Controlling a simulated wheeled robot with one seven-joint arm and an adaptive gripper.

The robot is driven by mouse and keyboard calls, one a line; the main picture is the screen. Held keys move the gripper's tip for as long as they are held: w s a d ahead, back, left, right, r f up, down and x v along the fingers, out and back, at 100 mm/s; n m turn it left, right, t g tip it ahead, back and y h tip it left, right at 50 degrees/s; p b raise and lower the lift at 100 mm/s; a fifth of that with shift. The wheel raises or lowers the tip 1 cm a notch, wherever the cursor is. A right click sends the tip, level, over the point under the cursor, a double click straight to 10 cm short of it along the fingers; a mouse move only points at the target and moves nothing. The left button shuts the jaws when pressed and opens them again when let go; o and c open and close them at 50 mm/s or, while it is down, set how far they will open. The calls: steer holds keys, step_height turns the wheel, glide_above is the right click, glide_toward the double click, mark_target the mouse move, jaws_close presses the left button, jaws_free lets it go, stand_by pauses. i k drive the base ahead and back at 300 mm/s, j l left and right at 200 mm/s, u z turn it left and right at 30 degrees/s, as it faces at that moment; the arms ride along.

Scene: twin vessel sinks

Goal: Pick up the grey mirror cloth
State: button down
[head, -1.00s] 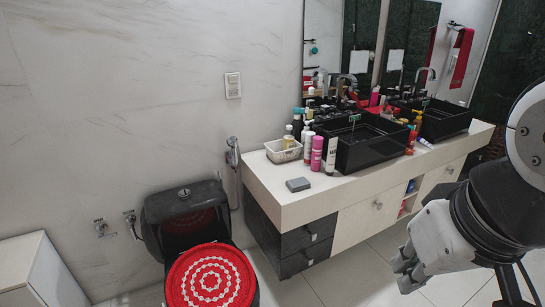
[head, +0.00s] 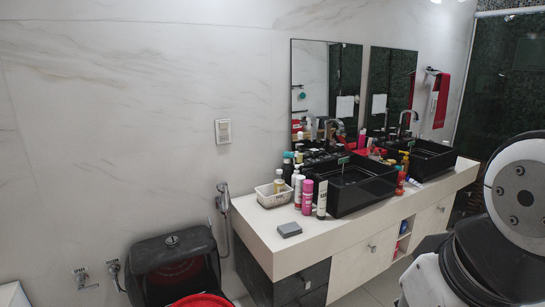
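The grey mirror cloth (head: 289,229) looks like a small, flat, folded grey square. It lies on the pale countertop (head: 262,240) near its left front corner, in front of the white basket and the bottles. My arm fills the lower right of the head view, well to the right of the cloth and apart from it. My gripper is below the bottom edge of the picture and cannot be seen.
A white basket (head: 270,197), a pink bottle (head: 307,197) and a white tube (head: 321,200) stand behind the cloth. Two black vessel sinks (head: 362,190) sit farther right. A black toilet (head: 172,265) is left of the counter. The counter around the cloth is clear.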

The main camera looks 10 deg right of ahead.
mark_target(292, 228)
steer(key=i+l, duration=0.15)
steer(key=i, duration=0.3)
steer(key=i+l+u, duration=0.1)
steer(key=i, duration=0.35)
steer(key=i+l, duration=0.2)
steer(key=i, duration=0.2)
steer(key=i+j+u, duration=0.05)
